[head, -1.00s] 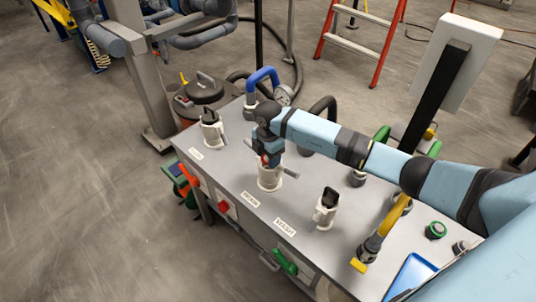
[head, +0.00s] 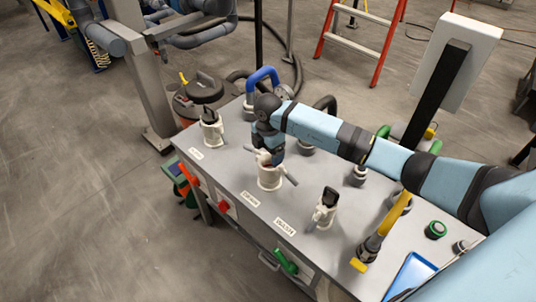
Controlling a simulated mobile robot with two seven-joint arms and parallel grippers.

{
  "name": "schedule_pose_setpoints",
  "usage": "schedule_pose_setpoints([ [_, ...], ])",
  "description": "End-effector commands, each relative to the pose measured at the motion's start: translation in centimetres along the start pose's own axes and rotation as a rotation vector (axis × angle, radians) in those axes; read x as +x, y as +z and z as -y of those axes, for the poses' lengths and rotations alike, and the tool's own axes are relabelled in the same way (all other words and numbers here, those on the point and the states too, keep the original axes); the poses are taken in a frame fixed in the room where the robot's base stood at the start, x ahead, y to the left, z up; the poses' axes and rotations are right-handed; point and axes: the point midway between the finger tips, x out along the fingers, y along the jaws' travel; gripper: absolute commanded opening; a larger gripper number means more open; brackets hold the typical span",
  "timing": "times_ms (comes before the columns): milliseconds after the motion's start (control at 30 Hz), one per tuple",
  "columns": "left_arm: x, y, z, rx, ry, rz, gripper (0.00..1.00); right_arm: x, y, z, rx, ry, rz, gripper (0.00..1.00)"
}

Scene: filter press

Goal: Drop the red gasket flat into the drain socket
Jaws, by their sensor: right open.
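The drain socket (head: 269,180) is the white upright fitting behind the DRAIN label (head: 250,200), with side levers, on the grey bench top. My right gripper (head: 270,161) points down just above its mouth, open. I see no red gasket now; the gripper and socket rim hide the inside of the socket, so I cannot tell whether it lies flat there. My left gripper is not in view.
A white fitting with a black top (head: 325,208) stands by the WASH label, and a similar one (head: 211,130) stands at the left. A blue hose loop (head: 262,76), a yellow-handled valve (head: 384,232) and a blue tray (head: 411,274) share the bench (head: 240,160).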

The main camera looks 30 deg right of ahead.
Motion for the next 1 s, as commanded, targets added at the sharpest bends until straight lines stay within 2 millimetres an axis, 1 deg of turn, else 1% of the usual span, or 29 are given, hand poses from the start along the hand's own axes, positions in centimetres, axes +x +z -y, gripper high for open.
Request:
schedule_pose_setpoints([
  [33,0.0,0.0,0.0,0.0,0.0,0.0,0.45,-1.2,0.1,-0.1,-0.002,0.004,0.002,0.84],
  [300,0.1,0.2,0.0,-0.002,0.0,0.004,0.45,-7.4,0.0,-0.1,-0.001,0.005,0.001,0.84],
  [400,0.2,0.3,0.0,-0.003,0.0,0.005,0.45,-9.2,0.0,0.0,-0.001,0.004,0.001,0.84],
  [500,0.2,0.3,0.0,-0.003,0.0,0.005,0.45,-10.6,0.0,-0.1,-0.001,0.004,0.001,0.84],
  [600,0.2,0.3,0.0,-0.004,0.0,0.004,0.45,-11.4,0.0,0.0,0.0,0.001,0.001,0.84],
  [700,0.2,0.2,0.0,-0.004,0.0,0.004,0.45,-11.8,0.0,0.0,0.0,0.001,0.0,0.84],
  [867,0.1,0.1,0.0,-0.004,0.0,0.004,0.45,-11.7,-0.4,0.1,-0.013,0.0,-0.016,0.84],
  [967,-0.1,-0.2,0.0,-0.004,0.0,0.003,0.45,-10.7,-2.5,0.7,-0.08,0.007,-0.108,0.84],
  [1000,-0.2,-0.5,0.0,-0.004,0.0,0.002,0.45,-10.1,-4.0,1.1,-0.126,0.014,-0.175,0.84],
])
